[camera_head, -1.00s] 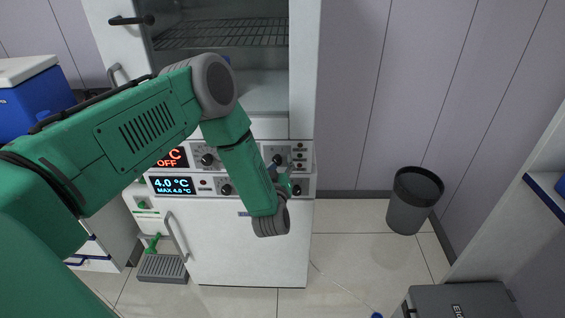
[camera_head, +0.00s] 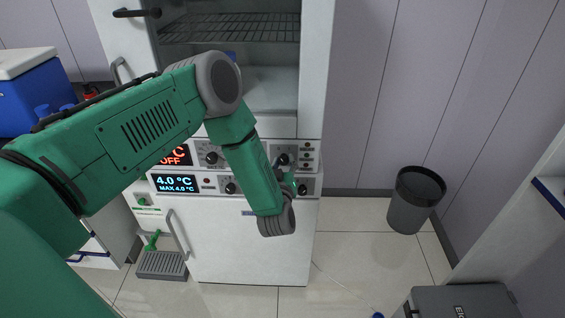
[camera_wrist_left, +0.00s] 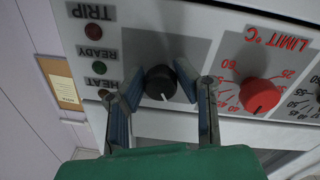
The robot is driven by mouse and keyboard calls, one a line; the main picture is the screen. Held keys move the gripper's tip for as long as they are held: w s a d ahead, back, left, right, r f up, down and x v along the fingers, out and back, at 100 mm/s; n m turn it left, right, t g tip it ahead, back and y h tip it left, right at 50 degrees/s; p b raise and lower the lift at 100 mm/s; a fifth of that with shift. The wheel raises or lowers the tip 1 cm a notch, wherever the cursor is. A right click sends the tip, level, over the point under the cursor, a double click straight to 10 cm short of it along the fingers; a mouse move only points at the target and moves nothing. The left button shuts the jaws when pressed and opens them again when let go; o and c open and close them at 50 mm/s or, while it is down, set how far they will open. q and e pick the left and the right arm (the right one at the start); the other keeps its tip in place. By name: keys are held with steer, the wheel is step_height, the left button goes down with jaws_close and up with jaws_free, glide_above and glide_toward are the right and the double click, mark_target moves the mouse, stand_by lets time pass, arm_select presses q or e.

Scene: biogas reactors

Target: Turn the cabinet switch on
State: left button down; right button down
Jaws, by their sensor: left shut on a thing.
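The white cabinet (camera_head: 250,240) has an upper control panel with a red display (camera_head: 175,155) reading "OFF". The black switch knob (camera_head: 283,158) is on that panel's right part. In the left wrist view the knob (camera_wrist_left: 160,84) has a white pointer mark and sits beside the TRIP, READY and HEAT lamps, seen upside down. My left gripper (camera_head: 284,174) is at the panel, partly hidden by my forearm. In the left wrist view its fingers (camera_wrist_left: 156,76) are on both sides of the knob, shut on it. My right gripper is not in view.
A red limit dial (camera_wrist_left: 260,95) is beside the knob. A lower panel has a blue display (camera_head: 175,184) reading 4.0 °C. A dark bin (camera_head: 415,200) stands right, with open floor between.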

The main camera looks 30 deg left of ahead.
arm_select(q)
steer(key=shift+w+d, duration=0.1)
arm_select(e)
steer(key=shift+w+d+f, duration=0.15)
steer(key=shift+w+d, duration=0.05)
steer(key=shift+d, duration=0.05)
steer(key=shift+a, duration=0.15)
arm_select(q)
steer(key=shift+m, duration=0.5)
steer(key=m, duration=0.4)
steer(key=shift+m, duration=0.4)
steer(key=m, duration=0.5)
steer(key=shift+s+f+m+g+b, duration=0.1)
steer(key=shift+s+m+g+b, duration=0.1)
steer(key=shift+m+g+b, duration=0.2)
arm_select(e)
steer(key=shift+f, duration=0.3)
arm_select(q)
steer(key=shift+f, duration=0.1)
steer(key=c, duration=1.2)
jaws_free()
